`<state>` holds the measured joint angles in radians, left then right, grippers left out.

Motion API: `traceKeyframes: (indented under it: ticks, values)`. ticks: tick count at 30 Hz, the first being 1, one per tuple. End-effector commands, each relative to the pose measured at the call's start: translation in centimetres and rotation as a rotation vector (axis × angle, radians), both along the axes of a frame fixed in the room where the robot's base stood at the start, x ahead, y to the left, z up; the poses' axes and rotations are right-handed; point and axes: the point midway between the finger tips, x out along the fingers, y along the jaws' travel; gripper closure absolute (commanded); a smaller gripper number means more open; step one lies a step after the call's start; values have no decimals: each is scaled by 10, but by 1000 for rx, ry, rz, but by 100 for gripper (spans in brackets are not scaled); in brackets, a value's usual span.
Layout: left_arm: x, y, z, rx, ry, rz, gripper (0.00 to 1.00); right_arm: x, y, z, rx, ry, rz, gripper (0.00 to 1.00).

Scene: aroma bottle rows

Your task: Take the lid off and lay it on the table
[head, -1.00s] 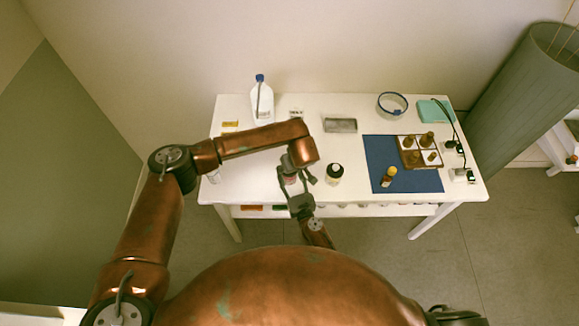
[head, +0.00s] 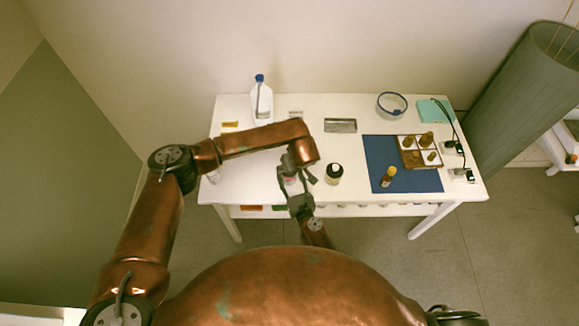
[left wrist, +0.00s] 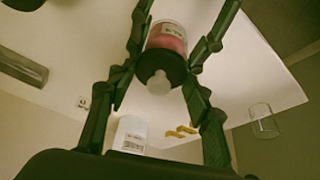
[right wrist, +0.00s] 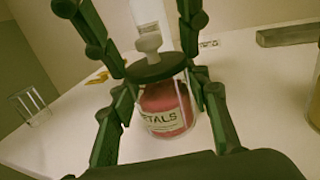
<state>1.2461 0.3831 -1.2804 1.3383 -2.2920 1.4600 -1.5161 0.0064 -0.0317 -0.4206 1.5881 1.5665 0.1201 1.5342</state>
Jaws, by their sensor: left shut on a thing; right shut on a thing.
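A glass jar of red petals (right wrist: 167,108), labelled with letters ending "ETALS", stands upright between my two grippers. Its black round lid (right wrist: 157,68) with a pale knob (right wrist: 149,43) is at the jar's mouth; I cannot tell if a small gap has opened. My left gripper (head: 291,174) comes from above and is shut on the lid; the lid also shows in the left wrist view (left wrist: 161,66). My right gripper (head: 296,188) comes from the front and is shut on the jar body. In the head view the fingers hide most of the jar.
A dark-capped bottle (head: 333,174) stands close to the right of the jar. A blue mat (head: 400,180), a divided tray (head: 422,150), a grey block (head: 340,125) and a white bottle (head: 262,103) are on the table.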

Motion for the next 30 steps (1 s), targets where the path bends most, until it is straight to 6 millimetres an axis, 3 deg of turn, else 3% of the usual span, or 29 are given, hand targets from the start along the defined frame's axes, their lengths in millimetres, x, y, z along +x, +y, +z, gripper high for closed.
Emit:
traceKeyframes:
  ticks: [20, 30]
  values:
    - [0, 0, 21, 0, -1, 1, 83, 0, 0, 0, 0, 1, 0, 100]
    - [0, 0, 22, 0, 0, 0, 83, 0, 0, 0, 0, 1, 0, 100]
